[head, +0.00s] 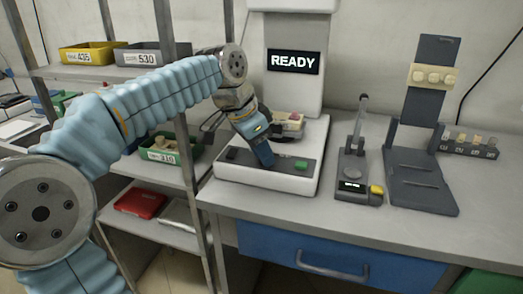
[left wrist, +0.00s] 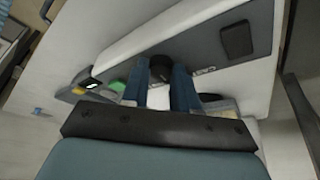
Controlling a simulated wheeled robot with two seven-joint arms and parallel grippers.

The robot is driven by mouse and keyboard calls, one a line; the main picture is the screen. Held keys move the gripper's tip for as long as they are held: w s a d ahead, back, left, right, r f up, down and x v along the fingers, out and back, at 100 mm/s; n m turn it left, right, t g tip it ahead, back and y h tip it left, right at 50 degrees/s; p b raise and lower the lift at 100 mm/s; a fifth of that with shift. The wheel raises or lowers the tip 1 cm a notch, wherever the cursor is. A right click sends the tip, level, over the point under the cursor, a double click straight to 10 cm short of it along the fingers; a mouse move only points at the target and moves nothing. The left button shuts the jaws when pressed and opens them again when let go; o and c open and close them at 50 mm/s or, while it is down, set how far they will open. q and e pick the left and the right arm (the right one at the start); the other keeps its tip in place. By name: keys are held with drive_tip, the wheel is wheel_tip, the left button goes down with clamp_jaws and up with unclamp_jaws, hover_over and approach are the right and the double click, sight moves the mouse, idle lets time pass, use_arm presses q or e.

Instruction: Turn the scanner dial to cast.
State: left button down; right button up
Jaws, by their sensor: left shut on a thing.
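The scanner (head: 312,185) is a white machine on the counter, with a screen (head: 293,62) reading READY. Its dark front panel has a green button (head: 301,165) at the right and a black switch (head: 232,154) at the left. My left gripper (head: 267,163) reaches down to the middle of this panel. In the left wrist view its two blue fingers (left wrist: 165,80) are shut on the black dial (left wrist: 160,68). In the head view the dial is hidden behind the gripper. The dial's setting cannot be read. My right gripper is not in view.
A dental model (head: 289,122) sits on the scanner behind my gripper. To the right are a small device with a yellow button (head: 376,190) and a dark stand (head: 423,180) with a cream block. A rack with bins (head: 87,54) stands at the left.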

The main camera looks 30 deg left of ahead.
use_arm(q)
drive_tip(key=n+y, duration=0.1)
drive_tip(key=n, duration=0.3)
drive_tip(key=shift+d+n+t+y, duration=0.15)
drive_tip(key=shift+n+t+y, duration=0.15)
drive_tip(key=shift+y, duration=0.1)
drive_tip(key=shift+d+n+y, duration=0.15)
drive_tip(key=shift+n+y, duration=0.65)
drive_tip(key=shift+n, duration=1.2)
drive_tip(key=c, duration=0.9)
unclamp_jaws()
drive_tip(key=shift+o, duration=0.2)
drive_tip(key=shift+s+r, duration=0.1)
drive_tip(key=v, duration=1.3)
drive_tip(key=shift+r, duration=0.35)
drive_tip(key=shift+d, duration=0.1)
